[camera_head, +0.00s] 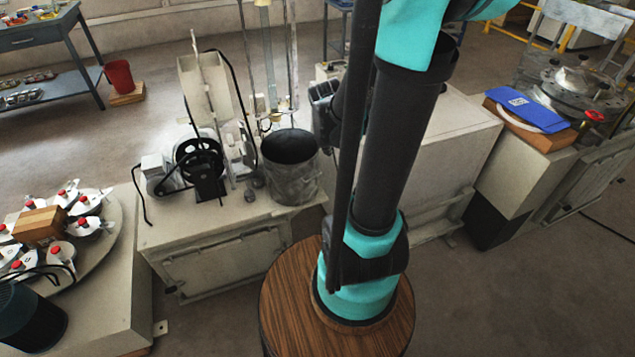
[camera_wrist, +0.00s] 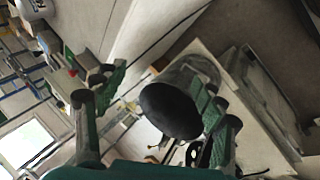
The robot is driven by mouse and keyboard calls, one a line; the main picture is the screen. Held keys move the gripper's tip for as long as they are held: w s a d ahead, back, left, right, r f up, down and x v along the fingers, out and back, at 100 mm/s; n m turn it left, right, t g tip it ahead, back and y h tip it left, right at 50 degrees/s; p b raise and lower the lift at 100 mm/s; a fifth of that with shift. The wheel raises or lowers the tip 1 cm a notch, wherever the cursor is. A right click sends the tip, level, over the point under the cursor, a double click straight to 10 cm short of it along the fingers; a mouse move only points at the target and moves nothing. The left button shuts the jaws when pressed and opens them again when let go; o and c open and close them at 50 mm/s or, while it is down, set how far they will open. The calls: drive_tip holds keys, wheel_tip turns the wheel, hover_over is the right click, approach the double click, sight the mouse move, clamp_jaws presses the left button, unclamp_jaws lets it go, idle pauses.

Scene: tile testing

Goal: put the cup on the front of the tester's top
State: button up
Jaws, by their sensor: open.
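A grey metal cup (camera_head: 292,182) with a dark open mouth stands upright on the right part of the beige tester's top (camera_head: 225,212). In the wrist view the cup (camera_wrist: 200,72) shows between and beyond the fingers, its mouth facing the camera. My gripper (camera_wrist: 163,98) is open, with green pads on both fingers. The right finger overlaps the cup's edge in the picture; I cannot tell whether it touches. In the head view my gripper (camera_head: 323,104) is a dark shape just above and right of the cup, partly hidden behind my arm.
A black wheel mechanism (camera_head: 200,165) and upright rods stand left of the cup on the same top. A round plate with red-capped holders (camera_head: 100,235) lies at left. A red bucket (camera_head: 118,76) stands far left. A blue item (camera_head: 527,110) lies on a box at right.

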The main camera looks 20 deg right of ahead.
drive_tip(key=s+a+f+m+y, duration=0.1)
drive_tip(key=s+a+m, duration=0.1)
drive_tip(key=s+a, duration=0.1)
drive_tip(key=s+a+f+m+y, duration=0.1)
drive_tip(key=s+a+m, duration=0.1)
drive_tip(key=s, duration=0.3)
drive_tip(key=s+a+f+m+y, duration=0.1)
drive_tip(key=s+a+m, duration=0.1)
drive_tip(key=s+a, duration=0.2)
drive_tip(key=shift+a+g+y, duration=0.3)
drive_tip(key=shift+a+g, duration=0.1)
drive_tip(key=shift+a, duration=0.1)
drive_tip(key=shift+o, duration=0.8)
drive_tip(key=shift+s+a, duration=0.15)
drive_tip(key=shift+s, duration=0.05)
drive_tip(key=w+d+r+m+t+h, duration=0.1)
drive_tip(key=w+d+r+m+h, duration=0.4)
drive_tip(key=w+d, duration=1.15)
drive_tip(key=w+d+m+t+h, duration=0.1)
drive_tip(key=w+d+m+h, duration=0.65)
drive_tip(key=w+d, duration=0.95)
drive_tip(key=shift+m+y, duration=0.25)
drive_tip(key=x, duration=0.5)
drive_tip(key=s+x, duration=0.1)
drive_tip(key=x, duration=1.1)
drive_tip(key=shift+s+d+f, duration=0.15)
drive_tip(key=shift+d+f, duration=0.15)
drive_tip(key=shift+c, duration=0.2)
drive_tip(key=c, duration=1.3)
